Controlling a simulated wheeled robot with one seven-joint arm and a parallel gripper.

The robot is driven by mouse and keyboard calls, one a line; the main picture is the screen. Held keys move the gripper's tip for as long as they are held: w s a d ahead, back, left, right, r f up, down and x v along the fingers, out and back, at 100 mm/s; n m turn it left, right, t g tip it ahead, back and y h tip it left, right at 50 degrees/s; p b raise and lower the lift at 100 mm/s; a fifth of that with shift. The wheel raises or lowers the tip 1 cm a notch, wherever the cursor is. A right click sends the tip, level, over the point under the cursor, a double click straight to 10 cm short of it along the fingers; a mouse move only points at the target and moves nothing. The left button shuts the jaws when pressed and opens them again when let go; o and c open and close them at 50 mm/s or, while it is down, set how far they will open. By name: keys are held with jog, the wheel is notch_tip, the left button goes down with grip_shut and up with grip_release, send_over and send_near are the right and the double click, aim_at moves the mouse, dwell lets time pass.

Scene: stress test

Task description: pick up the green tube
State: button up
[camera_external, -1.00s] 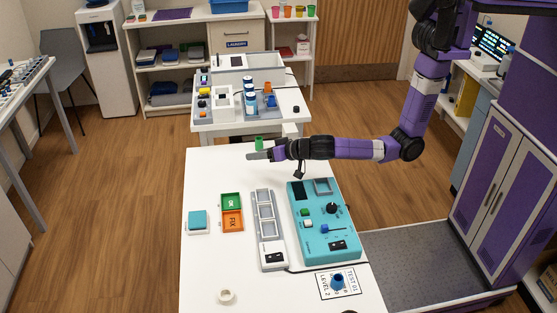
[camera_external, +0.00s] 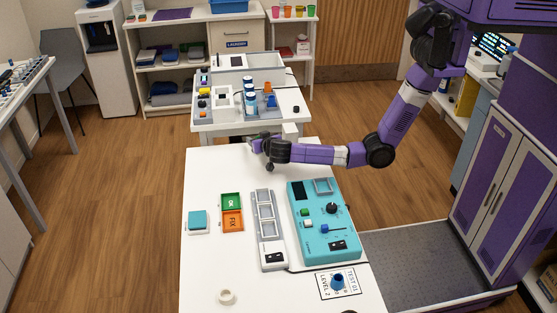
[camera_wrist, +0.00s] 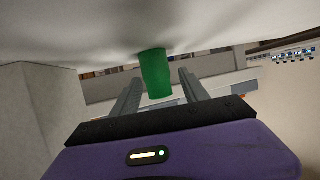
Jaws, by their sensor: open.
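The green tube (camera_wrist: 156,75) shows in the wrist view, against the pale tabletop that fills the top of that upturned picture. My gripper (camera_wrist: 159,79) is open, with one grey finger on each side of the tube. Gaps show between the tube and both fingers; how deep the tube sits between them is hard to tell. In the external view my gripper (camera_external: 255,143) is low at the far end of the white table (camera_external: 210,270). I cannot make out the tube there; my gripper seems to hide it.
On the white table are a teal control panel (camera_external: 322,252), a grey slotted tray (camera_external: 272,246), green (camera_external: 231,201) and orange (camera_external: 232,221) squares, a teal block (camera_external: 198,220) and a white ring (camera_external: 226,296). A cluttered second table (camera_external: 290,122) stands behind.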

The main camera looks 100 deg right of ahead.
jog(key=shift+x, duration=0.8)
jog(key=shift+c, duration=0.3)
grip_shut()
